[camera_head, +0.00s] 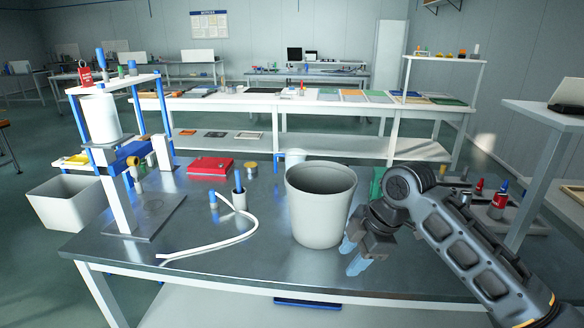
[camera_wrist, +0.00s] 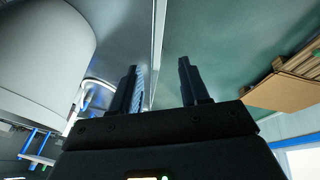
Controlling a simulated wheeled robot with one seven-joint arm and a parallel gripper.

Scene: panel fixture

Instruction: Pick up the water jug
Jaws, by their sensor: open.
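A large open, pale grey bucket-like container (camera_head: 318,218) stands upright on the dark metal table top, right of the middle in the head view; I take it for the water jug, though I see no handle or spout. In the wrist view its pale curved wall (camera_wrist: 40,50) fills the upper left. My gripper (camera_head: 352,256) is just right of its lower part, fingers apart and pointing down-left. In the wrist view my gripper (camera_wrist: 158,75) has two separated fingers with nothing between them, and the container lies to their left.
A blue and white stand (camera_head: 115,165) holding a white cylinder is at the left of the dark table (camera_head: 240,266). A grey bin (camera_head: 68,200) stands beyond the left edge. The table's front middle is clear.

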